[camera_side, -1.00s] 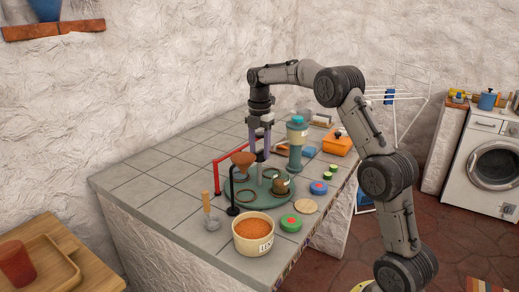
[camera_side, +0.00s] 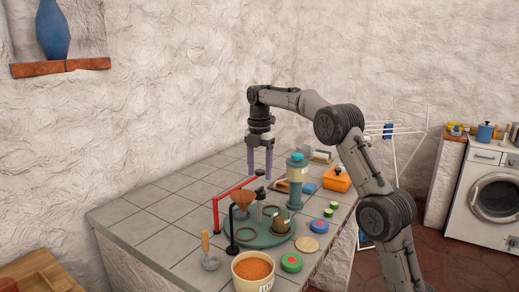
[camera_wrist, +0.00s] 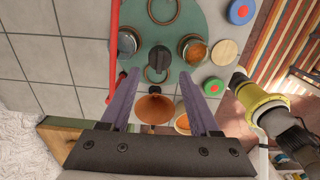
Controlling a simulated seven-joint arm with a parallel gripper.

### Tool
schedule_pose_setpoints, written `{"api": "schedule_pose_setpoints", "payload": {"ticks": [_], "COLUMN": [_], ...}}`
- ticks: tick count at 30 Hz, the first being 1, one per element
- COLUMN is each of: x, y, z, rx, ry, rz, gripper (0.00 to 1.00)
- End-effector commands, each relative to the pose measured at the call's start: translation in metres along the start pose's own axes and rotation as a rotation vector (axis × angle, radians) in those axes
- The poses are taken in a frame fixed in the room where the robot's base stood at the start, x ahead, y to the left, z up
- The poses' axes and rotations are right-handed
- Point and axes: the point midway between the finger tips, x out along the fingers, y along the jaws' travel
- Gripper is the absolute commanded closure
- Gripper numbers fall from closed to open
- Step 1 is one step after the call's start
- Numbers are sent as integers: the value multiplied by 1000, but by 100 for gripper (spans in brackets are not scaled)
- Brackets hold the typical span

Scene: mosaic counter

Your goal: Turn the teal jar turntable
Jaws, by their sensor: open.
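The teal turntable (camera_side: 262,240) is a round disc on the tiled counter. It carries a jar with brown-orange contents (camera_side: 281,222) and another small jar, and a ring lies on it. The wrist view also shows the turntable (camera_wrist: 160,60), with a glass jar (camera_wrist: 128,42) on the left and an orange-filled jar (camera_wrist: 192,48) on the right.
A copper funnel (camera_side: 243,196) on a black stand is at the turntable's left edge. A red rail (camera_side: 234,188) runs behind it. A tall teal-topped container (camera_side: 297,176) stands behind right. An orange-filled tub (camera_side: 253,268) and a red-green lid (camera_side: 291,262) are in front. Left tiles are clear.

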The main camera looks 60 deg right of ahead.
Motion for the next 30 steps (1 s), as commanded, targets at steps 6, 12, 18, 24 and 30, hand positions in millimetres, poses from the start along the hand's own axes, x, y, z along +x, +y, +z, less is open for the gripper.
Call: {"api": "schedule_pose_setpoints", "payload": {"ticks": [6,12,18,24,30], "x": [-47,-70,-79,-80,-80], "y": [2,1,0,0,0], "z": [1,0,0,0,0], "rx": [-1,-1,-1,-1,-1], "ry": [-3,-1,-1,-1,-1], "rz": [5,3,1,1,1], "gripper": [38,38,38,38,38]}}
